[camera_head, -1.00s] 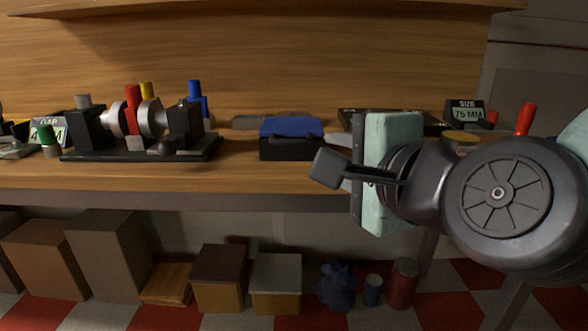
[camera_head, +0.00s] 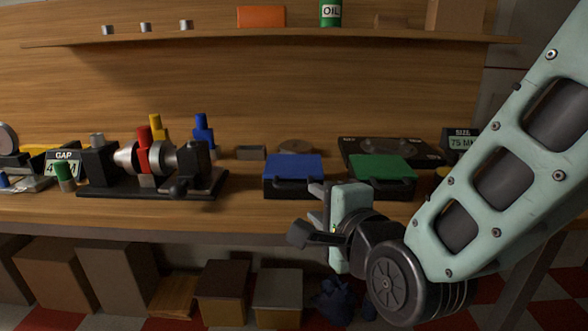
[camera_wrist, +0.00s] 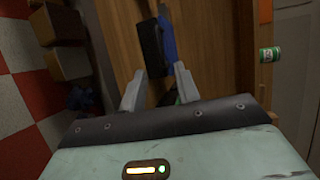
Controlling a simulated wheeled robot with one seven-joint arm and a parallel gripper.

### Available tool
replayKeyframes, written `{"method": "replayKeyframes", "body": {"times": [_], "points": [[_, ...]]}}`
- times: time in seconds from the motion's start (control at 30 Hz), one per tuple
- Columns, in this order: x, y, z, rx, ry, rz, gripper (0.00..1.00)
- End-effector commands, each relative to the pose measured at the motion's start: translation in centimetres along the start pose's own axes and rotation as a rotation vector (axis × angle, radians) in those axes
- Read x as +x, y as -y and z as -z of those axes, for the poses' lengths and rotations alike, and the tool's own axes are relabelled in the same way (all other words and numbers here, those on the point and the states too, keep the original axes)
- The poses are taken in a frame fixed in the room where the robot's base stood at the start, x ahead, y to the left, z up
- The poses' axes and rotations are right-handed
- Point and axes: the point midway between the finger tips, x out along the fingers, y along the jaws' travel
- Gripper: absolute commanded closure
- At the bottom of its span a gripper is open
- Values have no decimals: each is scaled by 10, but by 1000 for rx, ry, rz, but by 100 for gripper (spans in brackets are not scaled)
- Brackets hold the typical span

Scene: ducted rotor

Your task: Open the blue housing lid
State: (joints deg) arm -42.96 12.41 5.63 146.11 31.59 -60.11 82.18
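The blue housing lid (camera_head: 293,167) lies flat and closed on a black box (camera_head: 292,188) on the workbench. In the wrist view the blue lid (camera_wrist: 168,38) and its black box (camera_wrist: 151,45) show beyond the fingertips. My gripper (camera_head: 312,212) is in front of the bench, just below and right of the blue-lidded box in the head view. In the wrist view my gripper (camera_wrist: 159,78) has its two fingers spread, with nothing between them. The fingers look apart from the box.
A black box with a green lid (camera_head: 382,167) stands right of the blue one. A fixture with a black base (camera_head: 150,186) and coloured pegs stands at left. A shelf (camera_head: 270,39) holds a green OIL can (camera_head: 330,12). Boxes (camera_head: 222,290) stand below the bench.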

Motion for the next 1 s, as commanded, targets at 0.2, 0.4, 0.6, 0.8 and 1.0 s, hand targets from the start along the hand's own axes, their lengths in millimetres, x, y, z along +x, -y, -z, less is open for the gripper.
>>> {"method": "replayKeyframes", "body": {"times": [0.2,0.4,0.6,0.8,1.0], "points": [[26,3,0,-1,-3,-3,68],[69,-1,0,0,-1,1,68],[99,0,0,0,0,1,68],[112,0,0,0,-1,1,68],[113,0,0,0,-1,1,68]]}}
